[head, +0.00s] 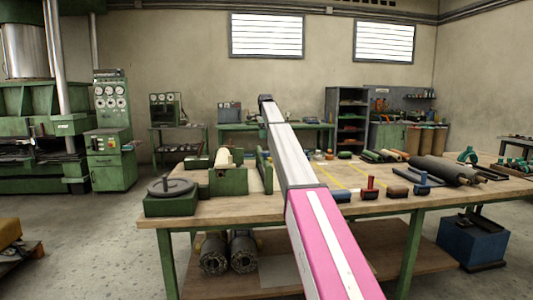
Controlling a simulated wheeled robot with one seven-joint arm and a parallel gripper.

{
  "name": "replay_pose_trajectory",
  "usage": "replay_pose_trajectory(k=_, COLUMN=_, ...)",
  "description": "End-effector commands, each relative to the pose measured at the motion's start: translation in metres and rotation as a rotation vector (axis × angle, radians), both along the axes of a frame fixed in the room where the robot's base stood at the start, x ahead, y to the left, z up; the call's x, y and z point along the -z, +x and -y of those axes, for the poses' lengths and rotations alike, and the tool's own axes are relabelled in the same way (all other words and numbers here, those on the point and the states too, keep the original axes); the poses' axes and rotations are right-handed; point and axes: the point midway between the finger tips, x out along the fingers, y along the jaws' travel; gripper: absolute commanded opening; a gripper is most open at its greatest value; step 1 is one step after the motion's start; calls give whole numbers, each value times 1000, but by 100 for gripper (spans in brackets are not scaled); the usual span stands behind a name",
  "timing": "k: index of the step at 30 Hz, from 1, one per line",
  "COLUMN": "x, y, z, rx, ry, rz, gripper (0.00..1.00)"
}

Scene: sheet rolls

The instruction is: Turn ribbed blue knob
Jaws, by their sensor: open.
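My arm reaches from the bottom right, across the bench. My gripper (265,99) is at the small dark far end of the arm, up and left of the blue handle and apart from it. The fingers are hard to make out, with nothing seen held between them.
Nearby stand a red-handled piece (370,188) and dark blocks (398,190). Dark rolls (446,171) lie to the right. A green fixture (228,178) and a round handwheel (171,187) stand left.

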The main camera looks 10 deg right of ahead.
Motion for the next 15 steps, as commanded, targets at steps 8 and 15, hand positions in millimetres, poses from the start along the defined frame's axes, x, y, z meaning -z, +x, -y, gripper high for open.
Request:
replay_pose_trajectory(k=8, x=36, y=-1, z=0, rx=0, ry=0, rz=-1, gripper=82)
replay_pose_trajectory(k=15, x=79, y=-2, z=0, rx=-1, ry=0, rz=-1, gripper=82)
